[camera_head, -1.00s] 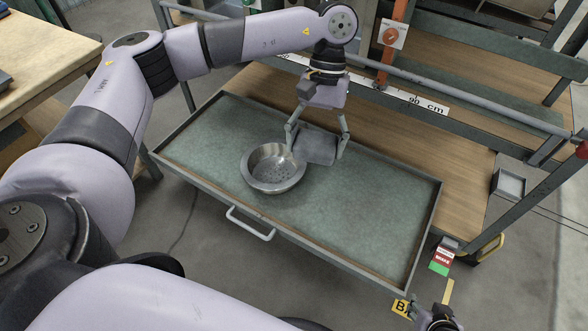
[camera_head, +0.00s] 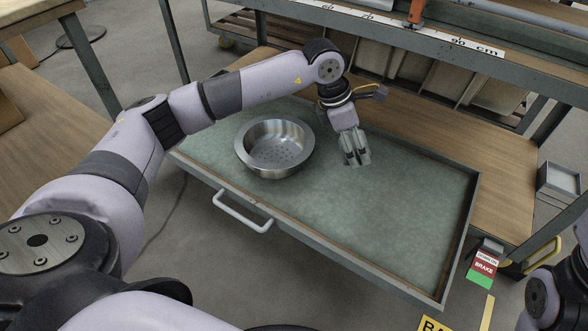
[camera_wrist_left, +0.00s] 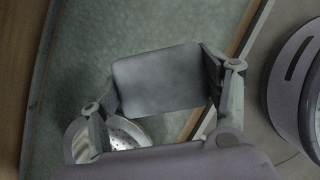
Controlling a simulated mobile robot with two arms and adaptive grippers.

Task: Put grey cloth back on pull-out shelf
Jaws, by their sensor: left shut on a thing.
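The pull-out shelf (camera_head: 380,215) is a green-surfaced tray with a low metal rim and a front handle, slid out from the bench. My left gripper (camera_head: 354,150) is over the shelf's back middle, seen nearly edge-on. In the left wrist view, the grey cloth (camera_wrist_left: 158,80), a small flat folded rectangle, lies between the fingers of that gripper (camera_wrist_left: 162,88), which is shut on it. The shelf surface shows beyond it; I cannot tell whether the cloth touches it. The fingers mostly hide the cloth in the head view. My right gripper is not in view.
A metal strainer bowl (camera_head: 274,148) stands on the shelf, left of my left gripper. The shelf's right half is clear. A bench beam with a ruler strip (camera_head: 475,46) runs behind. A grey open box (camera_head: 560,182) is at the right.

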